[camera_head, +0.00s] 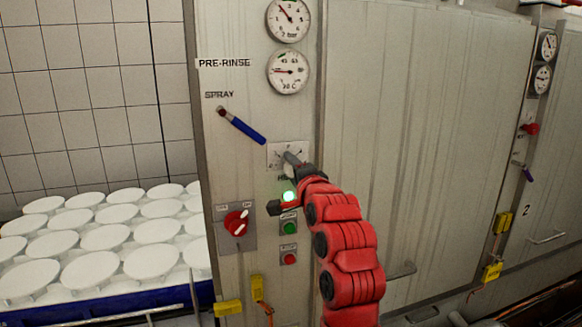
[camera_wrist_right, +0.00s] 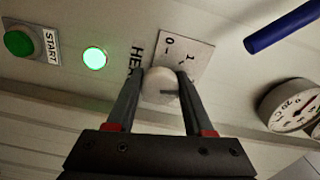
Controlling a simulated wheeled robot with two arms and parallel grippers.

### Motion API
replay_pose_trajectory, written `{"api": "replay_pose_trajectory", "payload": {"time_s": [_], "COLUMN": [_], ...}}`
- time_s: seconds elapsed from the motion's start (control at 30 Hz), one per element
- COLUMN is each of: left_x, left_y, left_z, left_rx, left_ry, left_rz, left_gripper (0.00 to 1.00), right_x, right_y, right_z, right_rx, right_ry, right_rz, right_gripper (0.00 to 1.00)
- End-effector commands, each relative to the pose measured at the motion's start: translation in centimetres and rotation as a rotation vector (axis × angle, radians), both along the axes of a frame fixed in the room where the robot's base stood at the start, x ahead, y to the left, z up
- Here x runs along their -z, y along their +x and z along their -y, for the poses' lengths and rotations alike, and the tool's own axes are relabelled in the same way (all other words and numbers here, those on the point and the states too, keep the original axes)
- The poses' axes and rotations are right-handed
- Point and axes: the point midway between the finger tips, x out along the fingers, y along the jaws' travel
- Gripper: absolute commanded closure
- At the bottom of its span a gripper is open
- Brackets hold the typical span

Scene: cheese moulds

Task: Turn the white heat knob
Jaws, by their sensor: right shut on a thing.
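The white heat knob (camera_wrist_right: 160,88) sits on a pale dial plate (camera_wrist_right: 188,55) marked with numbers. The plate also shows on the grey panel in the head view (camera_head: 275,151). My right gripper (camera_wrist_right: 161,80) is shut on the knob, one finger on each side of it. In the head view my right gripper (camera_head: 294,162) reaches the panel from below right and covers most of the knob and the HEAT label. A dark mark shows on the knob's face; its exact setting is hard to read. My left gripper is not in view.
Close around are a blue spray lever (camera_head: 241,125), a lit green lamp (camera_head: 289,197), a green start button (camera_head: 289,228), a red button (camera_head: 289,259) and a red rotary switch (camera_head: 236,222). Gauges (camera_head: 288,72) sit above. White moulds (camera_head: 90,268) stand at left.

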Motion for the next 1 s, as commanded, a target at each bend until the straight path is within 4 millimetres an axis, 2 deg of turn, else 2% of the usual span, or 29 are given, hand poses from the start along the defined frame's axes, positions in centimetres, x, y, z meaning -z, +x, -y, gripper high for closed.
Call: {"api": "replay_pose_trajectory", "payload": {"time_s": [0.4, 0.9, 0.93, 1.0], "left_x": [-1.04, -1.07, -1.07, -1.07], "left_y": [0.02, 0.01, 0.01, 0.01], "left_z": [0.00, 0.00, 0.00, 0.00], "left_rx": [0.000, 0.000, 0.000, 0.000], "left_ry": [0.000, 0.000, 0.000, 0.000], "left_rz": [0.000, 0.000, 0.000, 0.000], "left_gripper": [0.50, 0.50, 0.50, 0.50], "right_x": [0.38, 0.52, 0.53, 0.47], "right_y": [0.10, 0.12, 0.12, 0.10], "right_z": [0.01, 0.05, 0.06, 0.05], "right_rx": [0.002, 0.003, 0.003, 0.003], "right_ry": [0.148, 0.160, 0.160, 0.160], "right_rz": [-0.057, -0.063, -0.063, -0.062], "right_gripper": [1.00, 1.00, 0.43, 0.30]}}
